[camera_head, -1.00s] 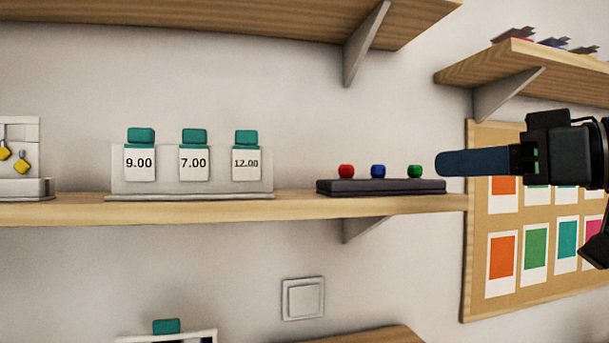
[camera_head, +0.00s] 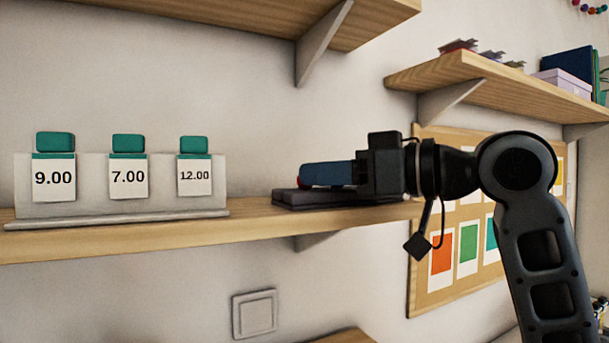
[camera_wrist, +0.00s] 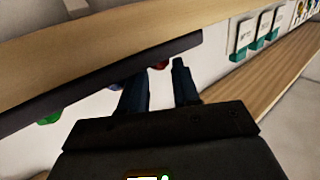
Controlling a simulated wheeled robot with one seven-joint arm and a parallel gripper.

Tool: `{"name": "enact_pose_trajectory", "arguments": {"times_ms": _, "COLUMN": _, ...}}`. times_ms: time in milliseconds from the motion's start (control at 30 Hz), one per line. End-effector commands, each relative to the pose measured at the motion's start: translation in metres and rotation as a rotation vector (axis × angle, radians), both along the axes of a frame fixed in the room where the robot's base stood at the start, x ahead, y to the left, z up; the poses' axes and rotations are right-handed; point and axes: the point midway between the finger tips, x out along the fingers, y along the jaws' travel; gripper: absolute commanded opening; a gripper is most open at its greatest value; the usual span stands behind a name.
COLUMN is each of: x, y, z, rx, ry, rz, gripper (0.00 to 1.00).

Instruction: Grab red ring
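The red ring (camera_head: 301,176) shows as a small sliver at the far left end of the dark bead board (camera_head: 318,202), mostly hidden behind my fingers. My gripper (camera_head: 308,174) reaches leftward over the board, with its blue fingers level with the beads. In the wrist view, which looks upside down, the two fingers are apart, and the red ring (camera_wrist: 160,65) lies near the gap between their tips. I cannot tell whether they touch it. In the wrist view the blue bead (camera_wrist: 114,86) is partly behind a finger, and the green bead (camera_wrist: 48,117) is farther left.
The board sits on a wooden shelf (camera_head: 250,224) against the wall. A pale stand (camera_head: 95,205) with price tags is to the left. A higher shelf (camera_head: 500,86) and a corkboard (camera_head: 424,260) with coloured cards are to the right.

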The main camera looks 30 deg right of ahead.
Motion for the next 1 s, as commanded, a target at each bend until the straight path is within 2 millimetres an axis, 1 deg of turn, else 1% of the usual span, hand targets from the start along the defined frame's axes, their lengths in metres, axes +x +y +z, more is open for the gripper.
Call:
{"name": "enact_pose_trajectory", "arguments": {"times_ms": 100, "x": 0.007, "y": 0.0054, "z": 0.0, "rx": 0.001, "ry": -0.001, "rz": 0.001, "gripper": 0.31}}
{"name": "enact_pose_trajectory", "arguments": {"times_ms": 333, "x": 0.008, "y": 0.0059, "z": -0.001, "rx": 0.0, "ry": -0.001, "rz": 0.0, "gripper": 0.31}}
{"name": "enact_pose_trajectory", "arguments": {"times_ms": 367, "x": 0.008, "y": 0.0059, "z": -0.001, "rx": 0.0, "ry": -0.001, "rz": 0.0, "gripper": 0.29}}
{"name": "enact_pose_trajectory", "arguments": {"times_ms": 667, "x": 0.0078, "y": 0.0057, "z": -0.0009, "rx": 0.0, "ry": -0.001, "rz": 0.0, "gripper": 0.0}}
{"name": "enact_pose_trajectory", "arguments": {"times_ms": 1000, "x": 0.0078, "y": 0.0058, "z": 0.0002, "rx": 0.0, "ry": -0.001, "rz": 0.0, "gripper": 0.0}}
